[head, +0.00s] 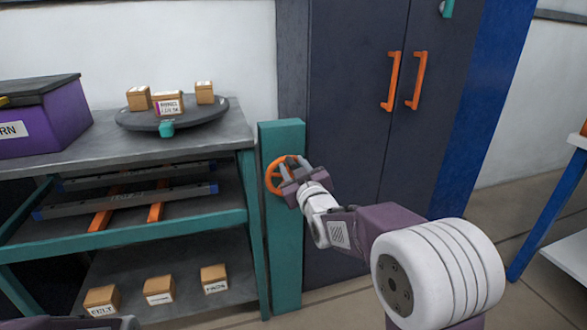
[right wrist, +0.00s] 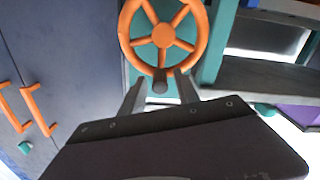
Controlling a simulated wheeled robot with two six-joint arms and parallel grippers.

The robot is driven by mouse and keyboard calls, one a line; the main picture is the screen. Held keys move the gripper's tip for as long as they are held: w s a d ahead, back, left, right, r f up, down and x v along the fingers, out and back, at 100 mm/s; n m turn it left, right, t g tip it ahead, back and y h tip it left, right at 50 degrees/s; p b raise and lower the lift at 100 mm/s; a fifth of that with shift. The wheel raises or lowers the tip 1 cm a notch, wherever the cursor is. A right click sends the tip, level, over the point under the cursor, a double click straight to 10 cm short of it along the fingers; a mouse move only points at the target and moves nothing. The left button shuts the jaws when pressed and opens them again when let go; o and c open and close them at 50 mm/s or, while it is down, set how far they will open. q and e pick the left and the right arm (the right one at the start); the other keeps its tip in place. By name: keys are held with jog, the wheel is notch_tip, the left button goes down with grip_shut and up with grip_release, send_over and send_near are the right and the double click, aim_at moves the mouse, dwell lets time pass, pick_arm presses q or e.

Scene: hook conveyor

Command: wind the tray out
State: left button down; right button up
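An orange spoked handwheel (head: 281,175) is mounted on a teal post (head: 282,240) beside the shelving. It also shows in the right wrist view (right wrist: 163,36), with a dark crank knob (right wrist: 160,82) at its rim. My right gripper (head: 290,167) is at the wheel. In the right wrist view its two fingers (right wrist: 160,88) stand apart on either side of the knob, with a gap visible around it. On the middle shelf lie grey rails (head: 130,200) across orange bars (head: 101,219); I cannot tell which part is the tray. My left gripper is out of view.
A round dark turntable (head: 200,113) with three small boxes stands on the shelving top beside a purple bin (head: 50,125). Three boxes sit on the lower shelf. A dark cabinet (head: 350,120) with orange handles is behind the wheel. A blue-legged table (head: 548,222) is at right.

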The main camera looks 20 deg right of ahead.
grip_shut()
dwell(1.2)
